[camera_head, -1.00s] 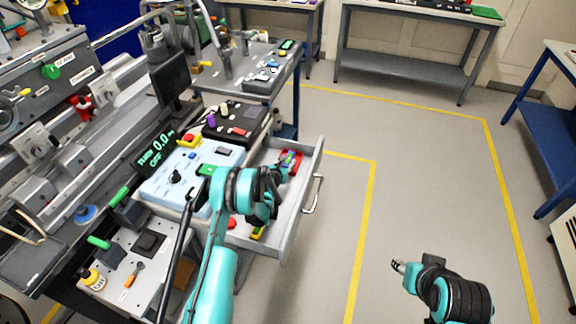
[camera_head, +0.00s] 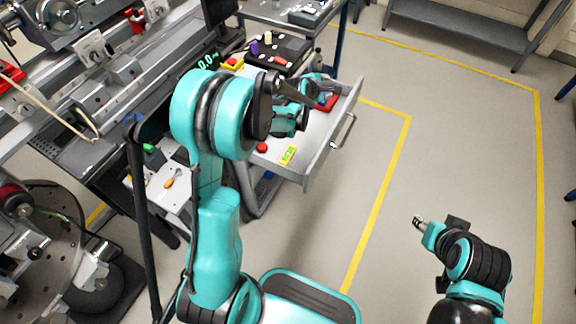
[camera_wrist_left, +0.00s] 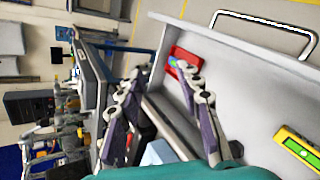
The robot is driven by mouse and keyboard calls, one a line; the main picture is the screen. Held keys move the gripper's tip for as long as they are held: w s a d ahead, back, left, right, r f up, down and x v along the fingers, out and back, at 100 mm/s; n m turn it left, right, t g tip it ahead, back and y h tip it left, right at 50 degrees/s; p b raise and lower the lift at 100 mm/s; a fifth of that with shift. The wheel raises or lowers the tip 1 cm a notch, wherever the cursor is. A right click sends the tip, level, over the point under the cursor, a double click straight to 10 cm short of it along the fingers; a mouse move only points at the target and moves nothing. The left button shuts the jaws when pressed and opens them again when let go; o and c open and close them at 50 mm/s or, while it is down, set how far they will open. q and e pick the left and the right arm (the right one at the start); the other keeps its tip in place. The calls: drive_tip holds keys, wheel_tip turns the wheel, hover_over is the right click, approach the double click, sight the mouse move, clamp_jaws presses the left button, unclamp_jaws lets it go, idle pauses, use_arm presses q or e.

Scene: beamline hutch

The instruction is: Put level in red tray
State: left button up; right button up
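The level (camera_head: 288,155) is a small yellow block with a green vial. It lies on the floor of the open grey drawer (camera_head: 313,165), near its front; in the left wrist view it is at the lower right (camera_wrist_left: 298,148). The red tray (camera_head: 328,103) sits at the drawer's far end and holds something green and blue; in the left wrist view it is beyond the fingers (camera_wrist_left: 178,53). My left gripper (camera_wrist_left: 163,74) is open and empty, over the drawer and apart from the level; my arm hides most of it in the head view. My right gripper (camera_head: 418,222) is over bare floor, its fingers too small to judge.
A red round object (camera_head: 262,147) lies in the drawer beside the level. The drawer's handle (camera_head: 344,131) sticks out to the right. Machinery (camera_head: 90,60) fills the left side. Floor to the right of the drawer is clear, with yellow lines.

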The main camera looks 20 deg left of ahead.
use_arm(q)
drive_tip(key=s+d+r+m+g, duration=0.15)
drive_tip(key=s+r+m, duration=0.35)
drive_tip(key=s, duration=0.5)
drive_tip(key=s+d+r+m+g, duration=0.1)
drive_tip(key=s+d+r+m, duration=0.15)
drive_tip(key=s+m, duration=0.6)
drive_tip(key=s+f+m+g+y, duration=0.1)
drive_tip(key=s+m, duration=0.8)
drive_tip(key=s, duration=1)
drive_tip(key=shift+s+a+f+g, duration=0.3)
drive_tip(key=shift+f+g, duration=0.05)
drive_tip(key=shift+f, duration=0.55)
drive_tip(key=shift+c, duration=0.3)
